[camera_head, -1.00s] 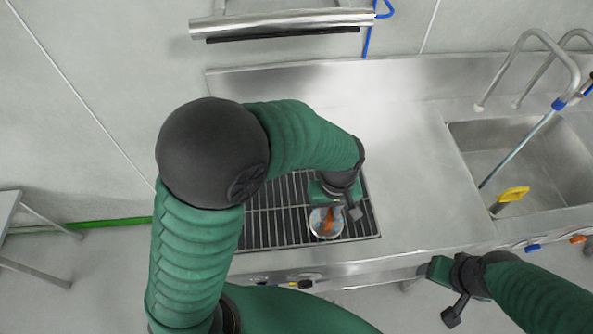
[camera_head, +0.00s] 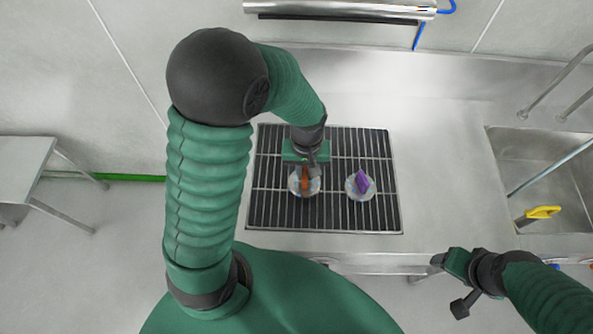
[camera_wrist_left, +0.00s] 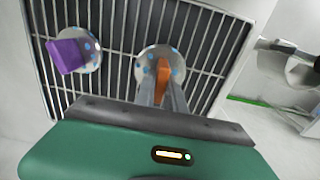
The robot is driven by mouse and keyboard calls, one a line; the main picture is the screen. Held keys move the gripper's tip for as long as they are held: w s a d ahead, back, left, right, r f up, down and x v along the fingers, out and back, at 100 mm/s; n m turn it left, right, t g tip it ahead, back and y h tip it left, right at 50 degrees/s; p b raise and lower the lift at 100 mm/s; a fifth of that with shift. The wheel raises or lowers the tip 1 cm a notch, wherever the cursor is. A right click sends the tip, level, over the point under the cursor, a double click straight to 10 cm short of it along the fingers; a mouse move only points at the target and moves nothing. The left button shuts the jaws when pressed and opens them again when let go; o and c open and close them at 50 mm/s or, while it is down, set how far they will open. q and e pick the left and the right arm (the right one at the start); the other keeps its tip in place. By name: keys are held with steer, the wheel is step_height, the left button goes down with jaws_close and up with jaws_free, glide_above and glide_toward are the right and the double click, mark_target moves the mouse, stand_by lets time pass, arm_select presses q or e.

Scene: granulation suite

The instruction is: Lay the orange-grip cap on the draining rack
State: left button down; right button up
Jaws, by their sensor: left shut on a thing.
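The orange-grip cap (camera_head: 294,184) is a pale disc with blue spots and an upright orange grip. My left gripper (camera_head: 305,172) is shut on its orange grip, over the left part of the dark draining rack (camera_head: 275,217). In the left wrist view the fingers (camera_wrist_left: 163,85) close on the orange-grip cap (camera_wrist_left: 148,57) just above the rack bars (camera_wrist_left: 115,18). I cannot tell whether the disc touches the bars. My right gripper (camera_head: 450,284) is at the lower right, off the counter's front edge, with its jaws unclear.
A purple-grip cap (camera_head: 361,186) lies on the rack right of the orange one, also in the wrist view (camera_wrist_left: 91,52). Bare steel counter (camera_head: 440,170) lies right of the rack, then a sink (camera_head: 545,155) with a yellow-handled tool (camera_head: 543,212).

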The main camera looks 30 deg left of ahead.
mark_target(296, 177)
arm_select(q)
steer(key=shift+s+a+f, duration=0.1)
steer(key=shift+a, duration=1.15)
steer(key=f, duration=0.1)
steer(key=d+f, duration=0.1)
steer(key=shift+s+d+f+p, duration=0.1)
steer(key=shift+s+f+p, duration=0.05)
steer(key=shift+f+p, duration=0.2)
steer(key=shift+d+f, duration=0.1)
steer(key=shift+f, duration=0.2)
steer(key=shift+w, duration=0.2)
steer(key=shift+a, duration=0.25)
steer(key=c, duration=1.4)
jaws_free()
steer(key=shift+s+a+f, duration=0.15)
steer(key=shift+a, duration=0.3)
steer(key=shift+d, duration=0.3)
steer(key=shift+d+r, duration=0.1)
steer(key=shift+r, duration=0.15)
step_height(296, 177, up, 11)
steer(key=s+d+f+m+t, duration=0.1)
steer(key=s+d+m+t, duration=0.1)
steer(key=s+d+m, duration=0.2)
steer(key=shift+s+d+f+m+t, duration=0.3)
steer(key=shift+s+d+m, duration=0.1)
steer(key=shift+m, duration=0.8)
arm_select(e)
steer(key=shift+s+d+r, duration=0.2)
steer(key=shift+d+r, duration=0.1)
steer(key=shift+d, duration=0.2)
